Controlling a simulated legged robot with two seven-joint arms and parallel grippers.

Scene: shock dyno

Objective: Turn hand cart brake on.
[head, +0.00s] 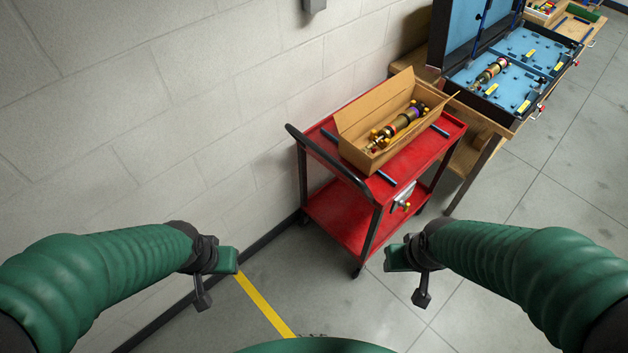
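A red hand cart (335,229) with two shelves and a black push handle (328,159) stands against the wall, ahead of my grippers. A small silver plate with yellow-tipped parts (403,196) is fixed on its near right side, below the top shelf. It may be the brake control, but its setting is too small to read. My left gripper (223,262) is in the air left of the cart. My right gripper (400,260) is in the air in front of the cart's near corner. Both appear empty and apart from the cart; their finger openings cannot be made out.
An open cardboard box (357,154) holding a shock absorber (402,124) sits on the cart's top shelf. A wooden bench (476,168) with an open blue-lined case (463,86) stands behind. A yellow line (264,304) marks the floor. Floor at right is clear.

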